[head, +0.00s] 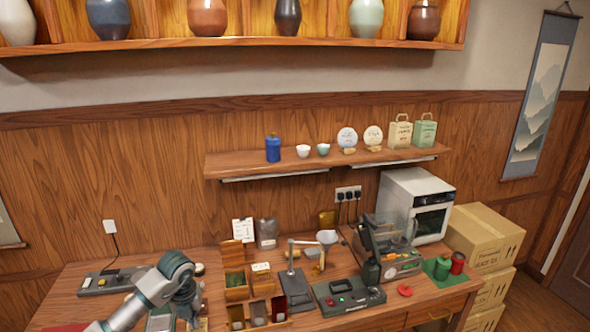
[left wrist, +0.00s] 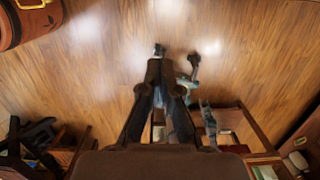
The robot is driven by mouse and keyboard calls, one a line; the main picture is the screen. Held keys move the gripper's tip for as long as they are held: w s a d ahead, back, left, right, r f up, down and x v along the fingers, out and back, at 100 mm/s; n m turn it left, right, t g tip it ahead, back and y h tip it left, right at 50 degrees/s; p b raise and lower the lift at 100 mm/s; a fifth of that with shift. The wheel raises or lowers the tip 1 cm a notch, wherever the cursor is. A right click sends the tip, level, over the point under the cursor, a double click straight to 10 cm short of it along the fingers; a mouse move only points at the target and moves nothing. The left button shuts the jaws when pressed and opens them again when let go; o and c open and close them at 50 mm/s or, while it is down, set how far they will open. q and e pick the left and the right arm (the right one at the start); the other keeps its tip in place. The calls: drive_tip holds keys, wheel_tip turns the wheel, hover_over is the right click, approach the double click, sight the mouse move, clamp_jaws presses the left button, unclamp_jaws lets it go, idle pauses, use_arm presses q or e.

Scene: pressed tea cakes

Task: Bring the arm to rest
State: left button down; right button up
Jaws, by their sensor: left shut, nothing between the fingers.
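My left arm comes in from the lower left of the head view, over the left part of the wooden table (head: 80,279). My left gripper (head: 190,314) hangs at the end of that arm near the table's front, partly hidden by its own wrist. In the left wrist view its fingers (left wrist: 159,68) meet at the tips, shut with nothing between them. My right gripper does not show in the head view, and I cannot make it out in the left wrist view.
Wooden boxes (head: 236,280), a black-and-green device (head: 348,298) and a white oven (head: 413,205) stand on the table. Cardboard boxes (head: 484,236) are stacked at the right. A wall shelf (head: 226,165) holds small goods. The left wrist view shows wooden floor (left wrist: 110,65) and a red-brown container (left wrist: 28,20).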

use_arm(q)
drive_tip(key=d+f+n+h, duration=0.3)
drive_tip(key=d+f+h, duration=1.1)
drive_tip(key=d+f, duration=0.45)
drive_tip(key=a+f+n+t+y, duration=0.2)
drive_tip(key=a+f+n+t, duration=0.2)
drive_tip(key=f+n+t, duration=0.85)
drive_tip(key=s+a+f+n+g+y, duration=0.25)
drive_tip(key=s+f, duration=0.35)
drive_tip(key=f, duration=0.3)
drive_tip(key=s+a+f+n+g+y, duration=0.1)
drive_tip(key=s+a+f+n+y, duration=0.4)
drive_tip(key=f, duration=0.4)
drive_tip(key=s+a+f+n+g+y, duration=0.1)
drive_tip(key=s+a+f+n+y, duration=0.15)
drive_tip(key=s+f, duration=0.65)
drive_tip(key=s+f+n+g, duration=0.1)
drive_tip(key=s+f, duration=0.3)
drive_tip(key=s, duration=0.7)
drive_tip(key=s+a+f+n+g+y, duration=0.1)
drive_tip(key=s+f+g, duration=0.3)
drive_tip(key=s, duration=0.8)
drive_tip(key=s+f+n+g, duration=0.3)
drive_tip(key=s+f, duration=0.2)
drive_tip(key=s, duration=0.6)
drive_tip(key=shift+s+a+y, duration=0.2)
drive_tip(key=shift+s+y, duration=0.1)
drive_tip(key=shift+y, duration=0.1)
